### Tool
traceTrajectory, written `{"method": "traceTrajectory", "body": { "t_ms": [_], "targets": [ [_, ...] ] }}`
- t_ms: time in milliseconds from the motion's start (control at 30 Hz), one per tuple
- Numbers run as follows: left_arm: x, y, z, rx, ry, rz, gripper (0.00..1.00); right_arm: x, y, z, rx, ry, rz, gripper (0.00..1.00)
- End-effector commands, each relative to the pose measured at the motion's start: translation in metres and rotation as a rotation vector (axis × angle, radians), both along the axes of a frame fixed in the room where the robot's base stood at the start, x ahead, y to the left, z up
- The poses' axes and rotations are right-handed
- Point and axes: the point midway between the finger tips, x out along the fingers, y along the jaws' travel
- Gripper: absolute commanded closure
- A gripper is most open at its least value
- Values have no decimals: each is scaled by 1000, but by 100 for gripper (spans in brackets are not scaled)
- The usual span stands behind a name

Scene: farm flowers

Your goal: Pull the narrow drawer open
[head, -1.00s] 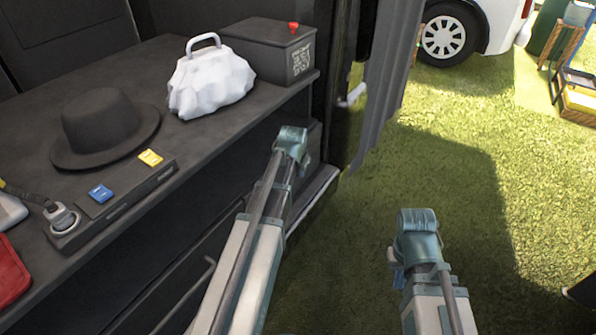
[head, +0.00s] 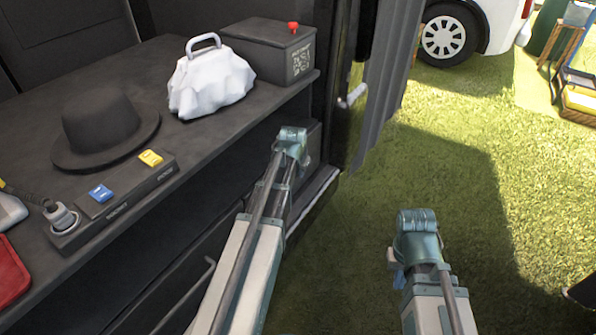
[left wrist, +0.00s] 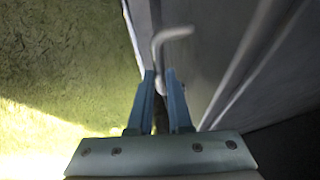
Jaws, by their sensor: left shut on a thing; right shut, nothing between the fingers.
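The dark cabinet front (head: 215,255) is below the countertop at the left in the head view. My left arm hides part of it, and I cannot make out the narrow drawer's outline. In the left wrist view, a pale bent bar handle (left wrist: 168,38) stands out from the grey front. My left gripper (left wrist: 160,76) is shut on this handle, with its fingers on either side. In the head view, its wrist hides the fingers. My right gripper (head: 396,272) is shut and empty above the grass, apart from the cabinet; its fingers are mostly hidden.
On the countertop (head: 65,190) are a dark hat (head: 100,130), a white bag (head: 210,82), a dark box (head: 270,52) and a switch strip (head: 125,203). Another bar handle (head: 190,298) shows lower on the front. Open grass (head: 460,150) lies to the right.

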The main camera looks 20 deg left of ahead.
Motion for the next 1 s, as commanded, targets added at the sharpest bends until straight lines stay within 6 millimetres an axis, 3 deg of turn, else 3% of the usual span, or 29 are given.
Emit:
{"method": "traceTrajectory", "body": {
  "t_ms": [333, 467, 667, 1000],
  "targets": [
    [0, -2, 0, 0, 0, 0, 100, 0, 0, 0, 0, 0, 0, 100],
    [-2, -11, 0, -1, 1, -3, 100, 0, 0, 0, 0, 0, 0, 100],
    [-8, -49, 0, -1, 1, -6, 100, 0, 0, 0, 0, 0, 0, 100],
    [-21, -142, 0, -1, 2, -8, 100, 0, 0, 0, 0, 0, 0, 100]
  ]
}}
